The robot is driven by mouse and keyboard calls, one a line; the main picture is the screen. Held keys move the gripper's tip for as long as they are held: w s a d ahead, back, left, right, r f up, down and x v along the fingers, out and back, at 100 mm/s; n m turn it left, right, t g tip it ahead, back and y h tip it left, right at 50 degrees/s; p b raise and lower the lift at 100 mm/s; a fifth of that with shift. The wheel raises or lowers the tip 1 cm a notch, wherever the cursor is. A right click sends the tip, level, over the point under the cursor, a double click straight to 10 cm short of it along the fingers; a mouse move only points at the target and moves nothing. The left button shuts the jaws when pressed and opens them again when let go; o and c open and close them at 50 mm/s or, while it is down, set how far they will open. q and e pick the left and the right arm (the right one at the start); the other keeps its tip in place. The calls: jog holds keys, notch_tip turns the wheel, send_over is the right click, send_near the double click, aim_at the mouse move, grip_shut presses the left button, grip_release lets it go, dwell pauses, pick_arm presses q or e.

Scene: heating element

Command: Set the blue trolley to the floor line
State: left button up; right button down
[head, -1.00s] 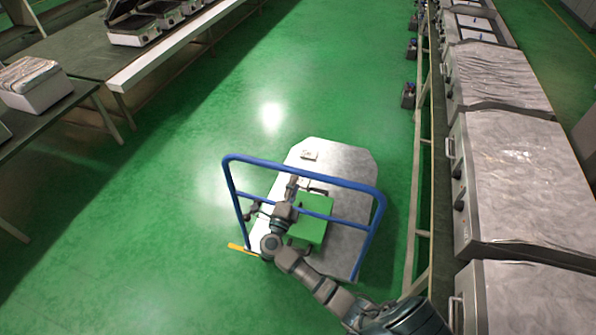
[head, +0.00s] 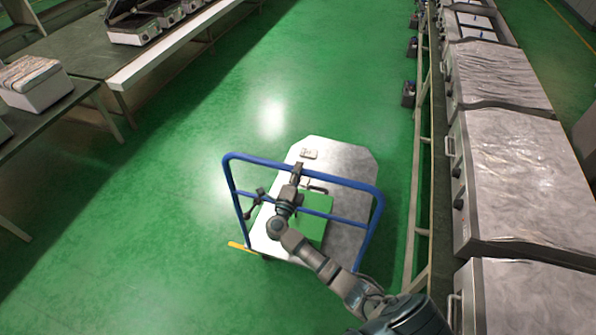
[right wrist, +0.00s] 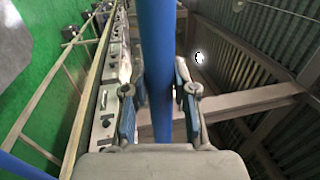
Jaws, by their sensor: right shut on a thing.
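The blue trolley shows in the head view as a blue tube handle (head: 331,178) over a flat grey platform (head: 345,152). A short yellow floor line (head: 240,247) lies by its near left corner. My right gripper (head: 297,172) reaches over the platform to the handle's top bar, left of the bar's middle. In the right wrist view a blue bar (right wrist: 158,50) passes between the two fingers (right wrist: 160,105), and the gripper is shut on it. My right arm covers part of the platform. My left gripper is out of view.
A green box (head: 313,215) is on the platform, partly behind my arm. A row of grey machines (head: 515,180) stands at the right behind a rail. Benches (head: 70,55) with appliances stand at the left. Open green floor (head: 190,130) lies between them.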

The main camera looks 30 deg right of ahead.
jog(key=shift+s+a+f+p, duration=0.2)
jog(key=shift+s+a+p, duration=0.2)
jog(key=shift+p, duration=0.2)
jog(key=shift+s+a, duration=0.25)
jog(key=shift+s, duration=0.1)
jog(key=c, duration=0.9)
grip_release()
jog(key=shift+a, duration=0.2)
jog(key=shift+w+d, duration=0.1)
jog(key=shift+d, duration=0.05)
jog(key=shift+d, duration=0.1)
